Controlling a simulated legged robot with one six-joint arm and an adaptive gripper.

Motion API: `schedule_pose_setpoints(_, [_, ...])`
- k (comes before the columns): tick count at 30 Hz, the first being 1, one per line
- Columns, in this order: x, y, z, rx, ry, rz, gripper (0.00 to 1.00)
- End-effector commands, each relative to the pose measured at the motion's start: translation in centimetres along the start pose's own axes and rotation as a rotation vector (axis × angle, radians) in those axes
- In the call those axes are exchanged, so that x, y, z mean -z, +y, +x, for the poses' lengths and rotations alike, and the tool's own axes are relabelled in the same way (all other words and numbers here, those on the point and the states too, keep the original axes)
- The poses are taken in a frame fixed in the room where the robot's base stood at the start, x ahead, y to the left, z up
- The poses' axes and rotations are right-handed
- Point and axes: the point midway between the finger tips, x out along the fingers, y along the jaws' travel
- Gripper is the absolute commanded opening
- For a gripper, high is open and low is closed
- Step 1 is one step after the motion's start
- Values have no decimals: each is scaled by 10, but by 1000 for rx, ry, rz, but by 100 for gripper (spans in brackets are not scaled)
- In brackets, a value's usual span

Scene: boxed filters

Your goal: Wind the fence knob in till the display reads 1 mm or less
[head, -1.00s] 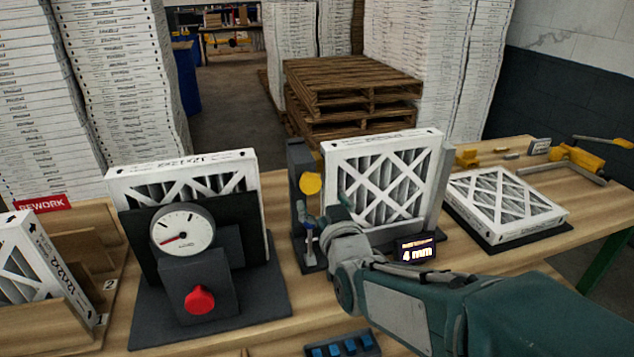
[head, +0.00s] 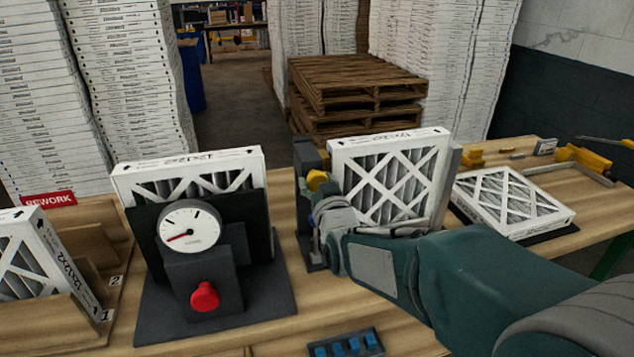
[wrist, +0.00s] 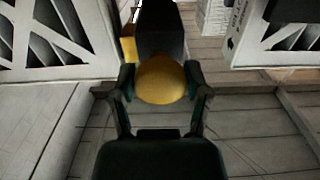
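The yellow fence knob (head: 316,181) sits on a dark upright post (head: 309,158) at the left of a white framed filter (head: 390,178). My gripper (head: 322,200) is at the knob, reaching from the front. In the wrist view the yellow knob (wrist: 161,80) lies between my two fingers (wrist: 161,88), one on each side. I see no clear gap there, but cannot tell whether the pads press on it. The display is hidden behind my arm now; it read 4 mm in the earlier head view.
A dial gauge (head: 190,229) with a red knob (head: 204,296) stands left of the fence. Another filter lies flat on a dark plate (head: 573,228) at right. A dark block with blue buttons (head: 345,343) is at the front. A wooden rework rack (head: 108,267) is at left.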

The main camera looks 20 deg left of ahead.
Motion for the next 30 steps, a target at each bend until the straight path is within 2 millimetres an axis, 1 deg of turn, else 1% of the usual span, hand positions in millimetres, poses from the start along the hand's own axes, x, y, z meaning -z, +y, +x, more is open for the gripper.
schedule_pose_setpoints(8, [1, -1, 0, 2, 2, 14, 14])
schedule_pose_setpoints(14, [1, -1, 0, 3, 2, 86, 14])
schedule_pose_setpoints(20, [1, -1, 0, 3, 3, 230, 14])
schedule_pose_setpoints(30, [1, -1, 0, 3, 3, 551, 14])
